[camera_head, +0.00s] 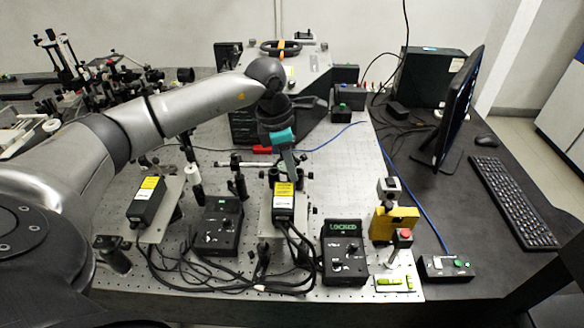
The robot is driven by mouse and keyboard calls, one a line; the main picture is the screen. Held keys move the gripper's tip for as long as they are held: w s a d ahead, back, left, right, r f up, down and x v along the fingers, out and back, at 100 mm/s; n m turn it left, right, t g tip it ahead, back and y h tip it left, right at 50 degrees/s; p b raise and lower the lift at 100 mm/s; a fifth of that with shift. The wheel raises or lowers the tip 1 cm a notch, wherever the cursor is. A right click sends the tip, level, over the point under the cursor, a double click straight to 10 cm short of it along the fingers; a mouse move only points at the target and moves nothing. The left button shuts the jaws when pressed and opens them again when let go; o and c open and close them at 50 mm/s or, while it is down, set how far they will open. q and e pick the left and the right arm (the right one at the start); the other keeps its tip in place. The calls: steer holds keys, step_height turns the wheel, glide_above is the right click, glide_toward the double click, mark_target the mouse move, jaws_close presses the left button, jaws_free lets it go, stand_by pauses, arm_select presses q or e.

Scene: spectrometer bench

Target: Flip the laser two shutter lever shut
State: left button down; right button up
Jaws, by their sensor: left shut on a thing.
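Two black laser heads with yellow labels stand on the perforated bench: one on the left (146,206) and one in the middle (284,203). I cannot read a number on either. My left gripper (289,166), with a teal part near its wrist, reaches down from above to the back end of the middle laser head. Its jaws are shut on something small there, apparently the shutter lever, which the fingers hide. I cannot tell the lever's position. My right gripper is not in view.
Black control boxes stand beside the laser heads; the right one (345,262) has a green display reading LOCKED. Cables (230,280) loop along the bench front. A yellow block (394,222) and a red-button post (404,238) stand at right, near the monitor (461,105) and keyboard (512,200).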

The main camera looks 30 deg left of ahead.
arm_select(q)
steer(key=c, duration=0.8)
jaws_free()
steer(key=shift+c, duration=0.2)
step_height(320, 180, up, 15)
steer(key=s+a, duration=0.2)
steer(key=shift+a+b, duration=0.15)
steer(key=shift+b, duration=0.15)
steer(key=shift+f, duration=0.1)
